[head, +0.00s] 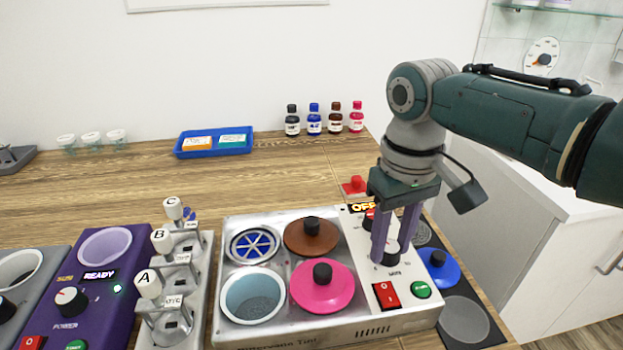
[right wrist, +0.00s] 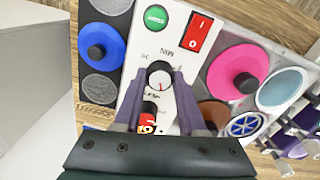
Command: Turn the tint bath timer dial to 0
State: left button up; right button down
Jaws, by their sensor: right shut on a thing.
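The tint bath (head: 330,326) is a silver unit with a white control panel. In the right wrist view the dial (right wrist: 159,74) shows a red pointer line; the scale numbers are too small to read. My right gripper (head: 391,258) points down at the panel and is shut on the dial, one finger on each side. In the right wrist view its fingers (right wrist: 160,80) flank the dial. The display (head: 363,208) reads OFF. My left gripper is not in view.
Pink (head: 322,287) and brown (head: 311,238) lids lie left of the panel. A blue lid (head: 439,268) lies on a dark mat to the right.

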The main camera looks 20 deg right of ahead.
jog(key=shift+n, duration=0.4)
jog(key=n+p, duration=0.1)
jog(key=n, duration=0.7)
jog(key=shift+p, duration=0.4)
jog(key=n, duration=0.6)
jog(key=shift+n, duration=0.3)
jog(key=n, duration=0.3)
jog(key=shift+n, duration=0.8)
